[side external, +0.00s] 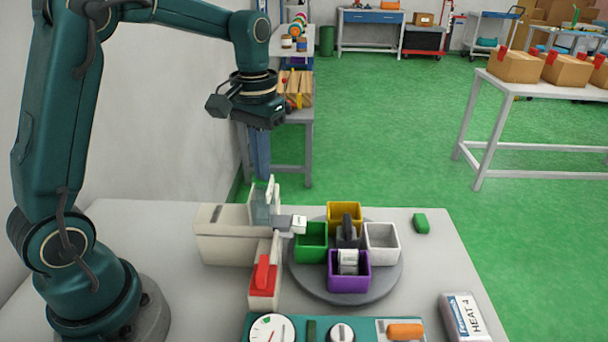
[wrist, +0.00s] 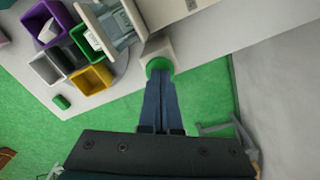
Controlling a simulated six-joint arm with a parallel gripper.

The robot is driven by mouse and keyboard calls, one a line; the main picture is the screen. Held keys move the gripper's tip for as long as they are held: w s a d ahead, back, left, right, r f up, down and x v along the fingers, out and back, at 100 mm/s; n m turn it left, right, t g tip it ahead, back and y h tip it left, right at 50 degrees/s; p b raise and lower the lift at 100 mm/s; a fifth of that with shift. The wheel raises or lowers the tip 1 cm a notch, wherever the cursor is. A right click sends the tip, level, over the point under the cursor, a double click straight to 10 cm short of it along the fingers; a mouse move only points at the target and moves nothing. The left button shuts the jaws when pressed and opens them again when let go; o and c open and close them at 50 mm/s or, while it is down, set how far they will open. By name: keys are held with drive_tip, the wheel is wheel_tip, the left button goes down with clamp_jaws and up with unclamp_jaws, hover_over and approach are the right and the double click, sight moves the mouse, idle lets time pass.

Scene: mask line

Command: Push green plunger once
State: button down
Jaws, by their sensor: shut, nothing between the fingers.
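The green plunger (wrist: 158,65) is a round green cap on the end of the pale machine (side external: 225,235), seen in the wrist view just beyond my fingertips. The plunger is hidden behind the machine in the side view. My gripper (wrist: 161,84) is shut and empty, its dark blue fingers side by side and pointing at the plunger. The fingertips overlap the plunger's lower edge in the wrist view; I cannot tell whether they touch it. In the side view my gripper (side external: 262,176) hangs fingers-down behind the machine.
A grey turntable (side external: 318,290) holds yellow, green, white and purple bins (side external: 349,283); a white piece sits in the purple one. A red lever (side external: 263,276) stands beside it. A green block (side external: 421,223), a labelled box (side external: 465,318) and a control panel (side external: 312,330) are on the table.

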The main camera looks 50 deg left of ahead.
idle(0.4)
drive_tip(key=shift+r, duration=2)
wheel_tip(320, 180, up, 5)
